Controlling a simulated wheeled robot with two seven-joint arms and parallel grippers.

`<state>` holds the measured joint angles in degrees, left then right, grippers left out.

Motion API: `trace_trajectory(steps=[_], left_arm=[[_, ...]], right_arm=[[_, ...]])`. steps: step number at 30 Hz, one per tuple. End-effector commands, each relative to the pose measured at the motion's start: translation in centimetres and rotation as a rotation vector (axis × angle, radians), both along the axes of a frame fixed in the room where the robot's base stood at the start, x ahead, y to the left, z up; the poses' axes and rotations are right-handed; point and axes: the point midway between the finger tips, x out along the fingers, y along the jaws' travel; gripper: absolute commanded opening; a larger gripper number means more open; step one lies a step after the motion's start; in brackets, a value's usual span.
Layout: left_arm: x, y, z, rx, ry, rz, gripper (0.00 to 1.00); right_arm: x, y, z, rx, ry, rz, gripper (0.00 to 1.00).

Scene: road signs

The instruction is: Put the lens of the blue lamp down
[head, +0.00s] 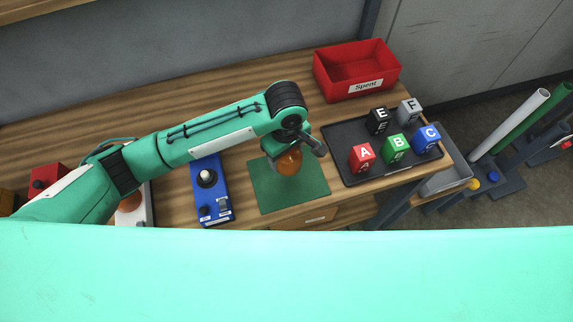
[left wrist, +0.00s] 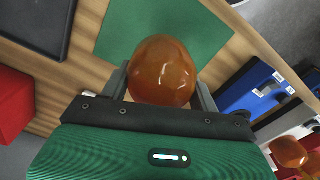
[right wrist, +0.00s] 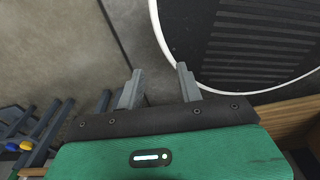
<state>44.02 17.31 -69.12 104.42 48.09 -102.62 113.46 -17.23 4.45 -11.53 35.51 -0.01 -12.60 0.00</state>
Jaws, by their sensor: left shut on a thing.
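The orange lens (head: 289,163) is a rounded dome. My left gripper (head: 292,155) is shut on it over the green mat (head: 305,194). The left wrist view shows the lens (left wrist: 162,72) between the two fingers, with the mat (left wrist: 190,20) behind it. I cannot tell whether the lens touches the mat. The blue lamp (head: 211,178) stands left of the mat without a lens, its white bulb (head: 207,178) bare. My right gripper (right wrist: 158,85) is open and empty, away from the table items; the head view does not show it.
A black tray (head: 345,137) with several lettered blocks lies right of the mat. A red bin (head: 345,67) labelled "Spent" stands behind it. A white lamp (head: 134,215) with an orange lens and a red lamp (head: 47,178) are at left, partly behind my left arm.

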Motion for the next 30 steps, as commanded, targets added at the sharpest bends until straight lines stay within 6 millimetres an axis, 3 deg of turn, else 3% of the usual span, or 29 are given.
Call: trace_trajectory(steps=[16, 30], left_arm=[[0.0, 0.1, -6.8, 0.002, -0.001, 0.001, 0.39], [0.0, 0.0, -7.7, -0.001, 0.001, 0.000, 0.39]], right_arm=[[0.0, -0.7, 1.5, -0.008, 0.000, -0.001, 0.36], [0.0, 0.5, 1.6, 0.005, -0.001, -0.001, 0.36]])
